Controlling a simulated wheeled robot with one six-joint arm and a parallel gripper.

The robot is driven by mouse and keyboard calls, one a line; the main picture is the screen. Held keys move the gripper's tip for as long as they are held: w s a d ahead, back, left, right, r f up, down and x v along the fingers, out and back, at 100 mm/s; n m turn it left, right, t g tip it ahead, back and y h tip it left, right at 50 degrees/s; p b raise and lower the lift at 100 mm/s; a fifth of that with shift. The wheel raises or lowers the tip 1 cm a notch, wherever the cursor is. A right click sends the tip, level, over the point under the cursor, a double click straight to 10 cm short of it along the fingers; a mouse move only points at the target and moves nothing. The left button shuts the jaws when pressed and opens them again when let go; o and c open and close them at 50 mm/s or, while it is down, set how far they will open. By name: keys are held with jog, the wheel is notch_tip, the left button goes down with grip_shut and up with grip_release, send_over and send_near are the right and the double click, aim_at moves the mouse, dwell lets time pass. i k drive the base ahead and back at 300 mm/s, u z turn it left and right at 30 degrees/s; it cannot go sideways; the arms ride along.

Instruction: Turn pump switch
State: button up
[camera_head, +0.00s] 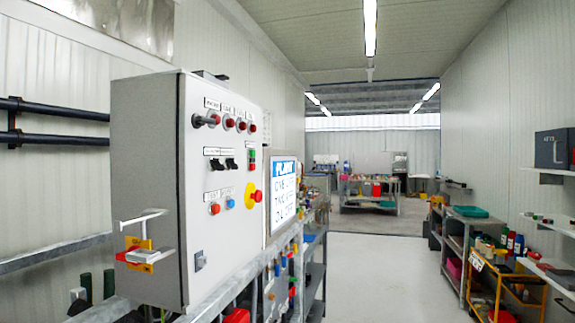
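A grey control cabinet (150,180) stands at the left, its front panel facing right. Along the top of the panel is a black switch handle (204,120) beside several red round lamps (228,122). Below are two black selector switches (223,164). Lower are a red button (215,208), a blue button (230,203) and a yellow-and-red emergency stop (252,196). The labels are too small to read, so I cannot tell which is the pump switch. My gripper is not in view.
A white sign (284,190) stands just right of the cabinet. Metal rails run along its base. Equipment lines the left beyond it. The pale floor (385,270) down the middle is clear. Shelves (455,245) and a yellow cart (500,285) line the right wall.

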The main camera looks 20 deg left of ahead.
aim_at(217, 164)
jog(key=i, duration=1.25)
jog(key=u, duration=0.75)
